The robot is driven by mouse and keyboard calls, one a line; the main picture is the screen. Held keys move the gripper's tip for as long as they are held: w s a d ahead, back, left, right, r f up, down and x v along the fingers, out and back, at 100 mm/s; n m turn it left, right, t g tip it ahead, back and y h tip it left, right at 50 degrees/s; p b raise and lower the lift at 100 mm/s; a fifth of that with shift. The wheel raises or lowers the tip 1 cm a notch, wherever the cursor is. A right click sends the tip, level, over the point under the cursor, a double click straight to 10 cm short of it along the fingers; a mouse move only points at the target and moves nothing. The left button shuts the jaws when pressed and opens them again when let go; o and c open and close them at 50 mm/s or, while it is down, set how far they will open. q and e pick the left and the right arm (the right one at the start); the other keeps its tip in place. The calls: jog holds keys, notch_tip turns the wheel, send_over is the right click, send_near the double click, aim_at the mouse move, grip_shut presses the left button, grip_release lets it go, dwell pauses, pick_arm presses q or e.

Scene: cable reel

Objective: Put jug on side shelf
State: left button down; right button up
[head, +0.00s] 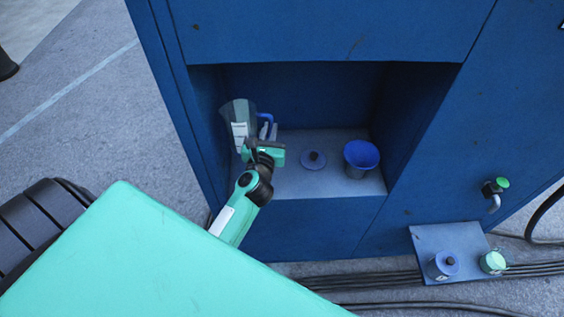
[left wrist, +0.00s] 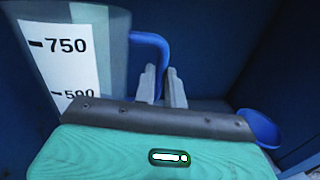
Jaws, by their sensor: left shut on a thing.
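The jug (head: 231,115) is a clear grey measuring jug with a white scale label and a blue handle. It is upright or nearly so at the left of the recess in the blue cabinet. In the left wrist view the jug (left wrist: 112,60) fills the upper left, its label reading 750. My left gripper (head: 267,132) is shut on its handle; the fingers (left wrist: 164,88) show at the handle. I cannot tell whether the jug's base touches the recess floor. A small grey-blue shelf (head: 428,240) juts from the cabinet at the lower right. My right gripper is not in view.
Black cables (head: 390,280) run below.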

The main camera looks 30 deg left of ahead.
pick_arm(q)
jog(key=shift+d+f+b, duration=0.1)
jog(key=shift+f+b, duration=4.3)
jog(key=shift+f, duration=3.55)
jog(key=shift+f, duration=0.15)
jog(key=c, duration=1.5)
grip_release()
jog(key=shift+o, duration=0.2)
